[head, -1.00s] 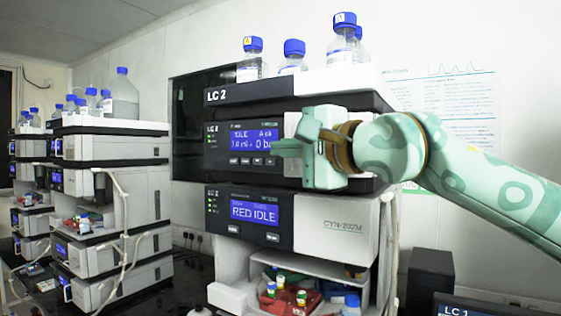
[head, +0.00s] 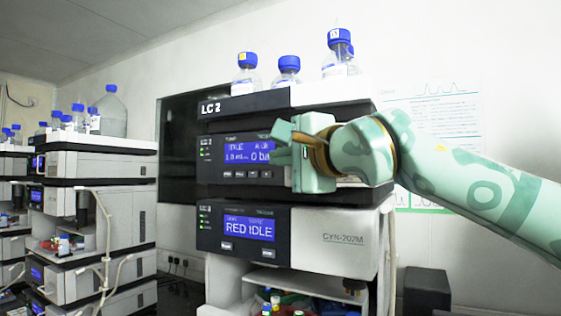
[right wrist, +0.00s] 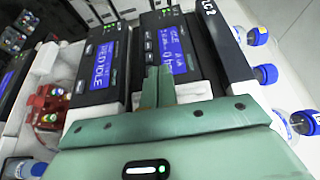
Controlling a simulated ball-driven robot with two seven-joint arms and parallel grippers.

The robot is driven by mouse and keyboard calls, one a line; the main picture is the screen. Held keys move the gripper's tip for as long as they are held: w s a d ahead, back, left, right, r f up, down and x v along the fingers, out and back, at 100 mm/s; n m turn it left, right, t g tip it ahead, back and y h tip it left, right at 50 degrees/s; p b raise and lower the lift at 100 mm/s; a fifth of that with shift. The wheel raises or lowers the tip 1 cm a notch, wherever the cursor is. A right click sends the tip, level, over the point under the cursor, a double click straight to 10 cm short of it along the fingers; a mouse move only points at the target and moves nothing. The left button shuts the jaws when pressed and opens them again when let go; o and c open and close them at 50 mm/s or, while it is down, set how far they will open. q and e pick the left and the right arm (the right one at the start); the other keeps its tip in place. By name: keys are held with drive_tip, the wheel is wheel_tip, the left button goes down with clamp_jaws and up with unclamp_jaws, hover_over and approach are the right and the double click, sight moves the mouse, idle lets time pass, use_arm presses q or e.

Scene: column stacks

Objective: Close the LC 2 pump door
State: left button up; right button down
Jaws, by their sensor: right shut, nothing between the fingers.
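The LC 2 stack stands in the middle of the head view, with its name on the dark top tray (head: 240,103). Below it is the pump module (head: 212,160), with a blue IDLE display. The pump door area right of that display is mostly behind my right gripper (head: 282,148), so I cannot tell how far the door stands open. In the right wrist view the fingers (right wrist: 155,85) are shut and empty, in front of a pale part of the pump front (right wrist: 195,91) beside its display. Whether they touch it is unclear. My left gripper is not in view.
The module below (head: 325,240) shows RED IDLE, above an open bay with coloured vials (head: 275,303). Blue-capped bottles (head: 340,55) stand on the top tray. A second stack (head: 105,165) is at the left. A dark box (head: 427,290) stands at lower right.

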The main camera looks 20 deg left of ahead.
drive_tip(key=shift+w+a+m+t+h+b, duration=0.15)
drive_tip(key=shift+w+m+t+h+b, duration=0.35)
drive_tip(key=shift+w+t+h+b, duration=0.25)
idle(1.7)
idle(0.5)
